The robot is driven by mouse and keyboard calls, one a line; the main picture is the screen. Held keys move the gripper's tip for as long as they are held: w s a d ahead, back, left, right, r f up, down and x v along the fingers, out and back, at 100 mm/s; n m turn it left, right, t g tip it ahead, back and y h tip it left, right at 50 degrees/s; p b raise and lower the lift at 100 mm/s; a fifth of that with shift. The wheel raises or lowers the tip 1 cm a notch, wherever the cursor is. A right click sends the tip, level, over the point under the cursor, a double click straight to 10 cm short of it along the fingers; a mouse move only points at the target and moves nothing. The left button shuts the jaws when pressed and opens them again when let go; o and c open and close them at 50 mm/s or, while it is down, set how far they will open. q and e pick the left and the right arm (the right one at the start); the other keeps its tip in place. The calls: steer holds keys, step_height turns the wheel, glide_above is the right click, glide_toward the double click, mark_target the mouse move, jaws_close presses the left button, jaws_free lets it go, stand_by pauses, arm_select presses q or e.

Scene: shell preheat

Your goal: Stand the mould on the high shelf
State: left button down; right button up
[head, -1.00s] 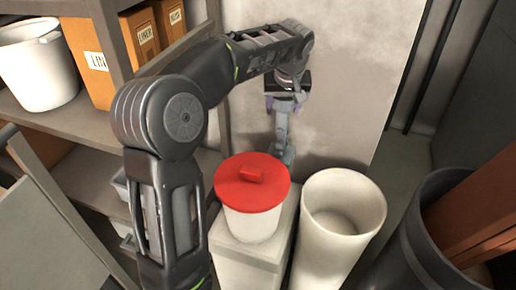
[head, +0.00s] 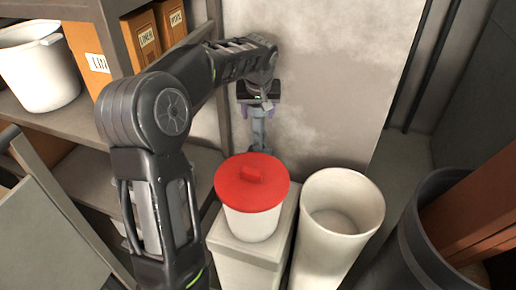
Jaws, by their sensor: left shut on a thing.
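My left gripper (head: 257,108) is shut on a narrow grey-blue piece (head: 258,130), which I take to be the mould. It hangs down from the jaws in front of the pale wall, behind the red-lidded tub. The piece is small in view and its lower end is partly hidden by the lid. A shelf rack stands at the left. One board (head: 92,126) carries a white bucket and boxes, with another board (head: 65,8) above it at the top edge; I cannot tell which is the high shelf. My right gripper is not in view.
A white tub with a red lid (head: 240,192) stands on a pale block (head: 245,262). A tall white cylinder (head: 340,225) is beside it, and a dark bin (head: 425,240) is at right. A white bucket (head: 40,70) and orange boxes (head: 85,60) fill much of the shelf.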

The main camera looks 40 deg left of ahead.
mark_target(258, 137)
arm_select(q)
step_height(258, 137, down, 10)
stand_by(0.3)
steer(key=shift+f, duration=0.1)
steer(key=shift+f, duration=2.15)
steer(key=shift+c, duration=2.4)
jaws_free()
steer(key=shift+f, duration=0.1)
steer(key=v, duration=1.2)
steer(key=shift+o, duration=0.2)
